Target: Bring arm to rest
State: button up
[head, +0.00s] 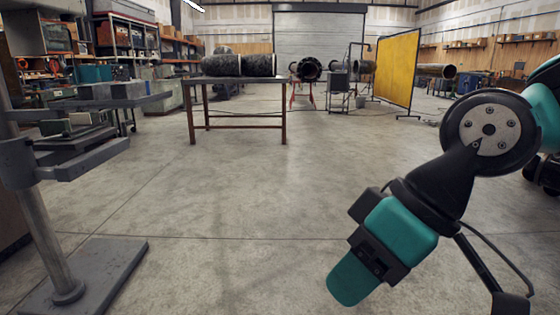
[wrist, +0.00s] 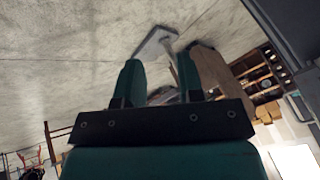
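My arm reaches down from the right side of the head view, bent at a black joint with a grey cap. My gripper (head: 352,280) hangs at its end, pointing down and left over bare floor. In the wrist view my gripper (wrist: 158,62) shows two teal fingers standing apart with nothing between them. It touches nothing. A dark flanged pipe (head: 308,70) stands far off at the back middle.
A grey stand (head: 100,285) with a post and shelves is close at the left. A table (head: 200,80) bearing dark pipe sections stands further back. A yellow screen (head: 397,68) is at the back right. The middle floor is clear.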

jog(key=s+d+f+m+h, duration=0.2)
jog(key=s+d+f, duration=0.2)
jog(key=d, duration=0.3)
notch_tip(320, 180, up, 29)
jog(key=p, duration=2.9)
jog(key=shift+s+m, duration=0.3)
jog(key=shift+s, duration=0.05)
jog(key=shift+r, duration=0.1)
